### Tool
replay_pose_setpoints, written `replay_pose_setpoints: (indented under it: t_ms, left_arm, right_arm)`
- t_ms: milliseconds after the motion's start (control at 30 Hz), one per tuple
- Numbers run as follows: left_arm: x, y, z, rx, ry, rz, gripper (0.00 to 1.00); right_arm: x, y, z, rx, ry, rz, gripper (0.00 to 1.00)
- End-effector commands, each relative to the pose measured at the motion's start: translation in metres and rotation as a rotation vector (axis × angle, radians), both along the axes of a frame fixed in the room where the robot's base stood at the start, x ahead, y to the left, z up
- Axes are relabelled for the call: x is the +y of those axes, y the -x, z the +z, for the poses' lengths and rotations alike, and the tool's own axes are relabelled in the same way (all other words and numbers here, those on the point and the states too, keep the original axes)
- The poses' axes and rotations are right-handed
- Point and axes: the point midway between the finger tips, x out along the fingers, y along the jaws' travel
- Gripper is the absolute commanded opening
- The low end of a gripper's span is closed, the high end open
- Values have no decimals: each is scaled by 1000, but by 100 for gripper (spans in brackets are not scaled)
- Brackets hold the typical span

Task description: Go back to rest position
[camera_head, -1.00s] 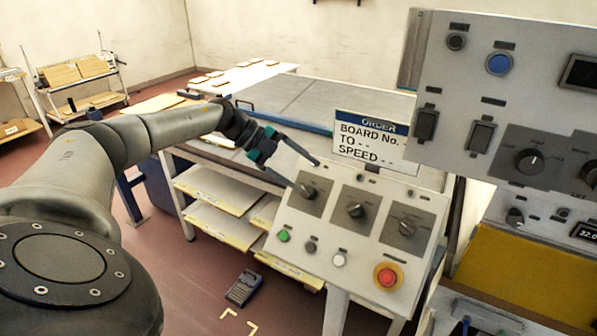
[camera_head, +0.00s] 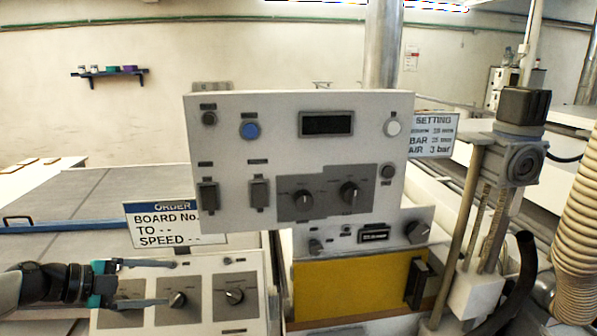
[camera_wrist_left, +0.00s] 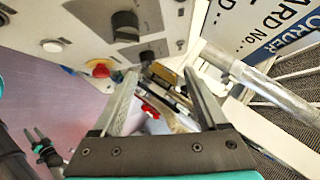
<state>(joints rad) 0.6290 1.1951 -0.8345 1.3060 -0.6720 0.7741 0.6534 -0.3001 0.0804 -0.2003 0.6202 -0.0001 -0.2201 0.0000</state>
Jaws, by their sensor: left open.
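My left gripper (camera_head: 160,283) shows at the lower left of the head view, its two thin grey fingers spread apart and pointing right. It is in front of the lower, sloped control panel (camera_head: 235,272) with its dark knobs. Nothing is between the fingers in the head view. In the left wrist view the fingers of the left gripper (camera_wrist_left: 160,76) are apart, with a black knob (camera_wrist_left: 125,25) and a red button (camera_wrist_left: 100,68) beyond them. I cannot tell whether a fingertip touches the panel.
An upright control panel (camera_head: 228,108) stands in the middle, above a yellow-fronted unit (camera_head: 350,288). An order sign (camera_head: 160,228) is behind the left gripper. A settings sign (camera_head: 431,135), a post-mounted device (camera_head: 518,155) and a ribbed hose (camera_head: 580,210) are at the right.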

Motion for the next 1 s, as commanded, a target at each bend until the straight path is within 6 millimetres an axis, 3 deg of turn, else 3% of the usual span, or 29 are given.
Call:
replay_pose_setpoints:
  t_ms: [33,200,400,667,867,1000]
  left_arm:
    - [-31,-6,-8,-32,51,9,76]
    - [-101,-19,-17,-124,206,135,76]
    - [-150,-14,-29,-124,367,372,76]
    - [-166,26,-61,47,482,751,76]
    - [-163,87,-99,296,481,1036,76]
    - [-161,144,-123,506,441,1196,76]
  right_arm:
    - [0,0,0,0,0,0,50]
    - [0,0,0,0,0,0,50]
    - [0,0,0,0,0,0,50]
    - [0,0,0,0,0,0,50]
    - [0,0,0,0,0,-1,50]
    - [0,0,0,0,0,-1,50]
